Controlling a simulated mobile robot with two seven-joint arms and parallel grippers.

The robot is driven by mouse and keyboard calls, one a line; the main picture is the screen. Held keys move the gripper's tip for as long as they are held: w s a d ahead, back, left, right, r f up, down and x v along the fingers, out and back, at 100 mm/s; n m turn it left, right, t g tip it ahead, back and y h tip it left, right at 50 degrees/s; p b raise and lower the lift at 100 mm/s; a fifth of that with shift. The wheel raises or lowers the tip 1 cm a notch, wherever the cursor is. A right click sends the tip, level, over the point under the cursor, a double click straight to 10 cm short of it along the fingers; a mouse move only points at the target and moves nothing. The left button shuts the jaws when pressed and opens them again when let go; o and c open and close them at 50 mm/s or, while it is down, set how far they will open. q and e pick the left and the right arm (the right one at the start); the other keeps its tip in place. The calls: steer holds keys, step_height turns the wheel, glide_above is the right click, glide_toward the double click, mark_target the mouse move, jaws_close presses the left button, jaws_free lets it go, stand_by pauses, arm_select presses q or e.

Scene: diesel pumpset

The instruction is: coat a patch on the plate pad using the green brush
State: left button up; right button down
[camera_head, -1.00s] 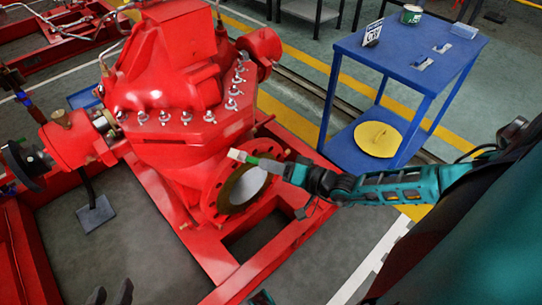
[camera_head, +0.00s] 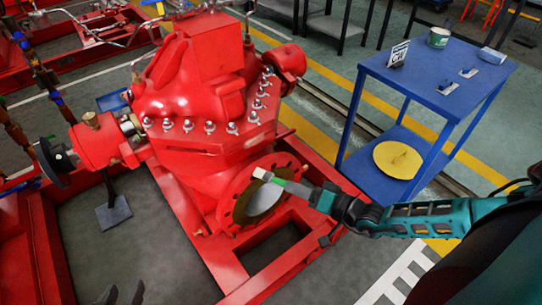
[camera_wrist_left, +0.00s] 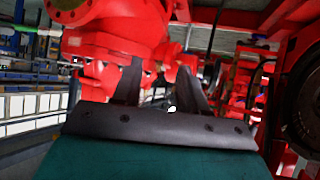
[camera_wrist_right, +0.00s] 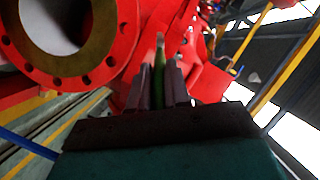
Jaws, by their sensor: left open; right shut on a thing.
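My right gripper (camera_head: 308,194) is shut on the green brush (camera_head: 279,181), whose pale head (camera_head: 263,174) points left. In the head view the brush lies in front of the upper part of the pump's round red flange (camera_head: 232,212). A grey round face (camera_head: 262,200) shows inside the flange; I cannot tell surely whether it is the plate pad. Contact between brush and face cannot be told. The right wrist view shows the brush (camera_wrist_right: 158,75) between the fingers, with the flange (camera_wrist_right: 128,30) at upper left. My left gripper (camera_head: 122,296) is open and empty at the bottom left.
The red pump (camera_head: 205,90) stands on a red frame (camera_head: 205,262). A blue trolley (camera_head: 410,80) at upper right carries a can (camera_head: 438,37), a sign (camera_head: 398,54) and small items. A yellow disc (camera_head: 398,160) lies on its lower shelf. Grey floor lies below.

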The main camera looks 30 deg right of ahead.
stand_by(0.4)
arm_select(q)
step_height(320, 180, down, 7)
steer(key=a+b, duration=0.1)
steer(key=b, duration=0.3)
steer(key=shift+s+r, duration=0.15)
steer(key=shift+s, duration=0.1)
arm_select(e)
steer(key=w+a, duration=0.1)
steer(key=w, duration=0.6)
steer(key=shift+w, duration=0.3)
steer(key=shift+a, duration=0.1)
